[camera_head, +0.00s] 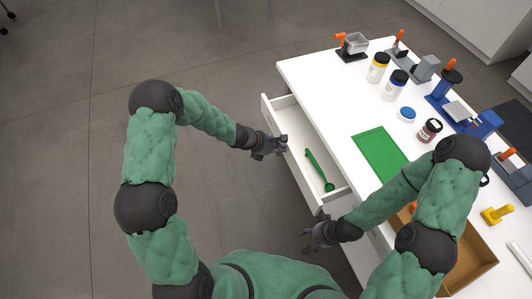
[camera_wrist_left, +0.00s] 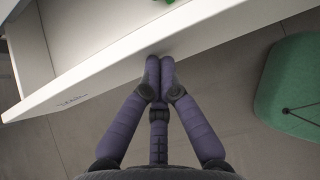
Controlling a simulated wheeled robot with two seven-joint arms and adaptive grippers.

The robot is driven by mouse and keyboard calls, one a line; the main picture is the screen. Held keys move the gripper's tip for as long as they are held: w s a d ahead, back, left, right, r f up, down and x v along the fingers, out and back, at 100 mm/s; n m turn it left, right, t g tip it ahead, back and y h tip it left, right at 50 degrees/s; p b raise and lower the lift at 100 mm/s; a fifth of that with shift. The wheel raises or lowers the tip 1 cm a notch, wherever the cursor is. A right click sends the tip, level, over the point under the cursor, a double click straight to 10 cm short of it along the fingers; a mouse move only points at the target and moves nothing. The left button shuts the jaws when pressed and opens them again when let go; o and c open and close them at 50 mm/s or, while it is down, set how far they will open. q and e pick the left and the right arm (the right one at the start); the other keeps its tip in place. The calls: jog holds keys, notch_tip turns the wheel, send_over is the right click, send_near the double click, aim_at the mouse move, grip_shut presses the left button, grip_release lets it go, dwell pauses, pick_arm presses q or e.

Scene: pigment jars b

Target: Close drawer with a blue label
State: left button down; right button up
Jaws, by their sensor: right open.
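A white drawer (camera_head: 301,183) stands pulled out from the white table, with a green spoon-like tool (camera_head: 319,170) lying inside. Its front panel also shows in the left wrist view (camera_wrist_left: 105,67), with small dark writing near its lower edge. No blue label can be made out. My left gripper (camera_head: 281,146) is at the middle of the drawer front, on its outer side. In the left wrist view its fingertips (camera_wrist_left: 160,72) are together against or just before the panel; contact is unclear. My right gripper (camera_head: 312,239) is open and empty, below the drawer's near corner.
On the table are a green tray (camera_head: 380,151), a yellow-labelled jar (camera_head: 378,68), a blue-labelled jar (camera_head: 395,85), a dark red jar (camera_head: 430,130) and a blue lid (camera_head: 407,114). A brown box (camera_head: 480,262) is at the lower right. The floor left of the drawer is clear.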

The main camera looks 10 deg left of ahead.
pick_arm(q)
jog(key=w+d, duration=0.2)
jog(key=d, duration=0.1)
jog(key=w+d, duration=0.2)
jog(key=w+d+p, duration=0.1)
jog(key=w+d, duration=0.1)
jog(key=d, duration=0.1)
jog(key=shift+d, duration=0.35)
jog(key=shift+s, duration=0.1)
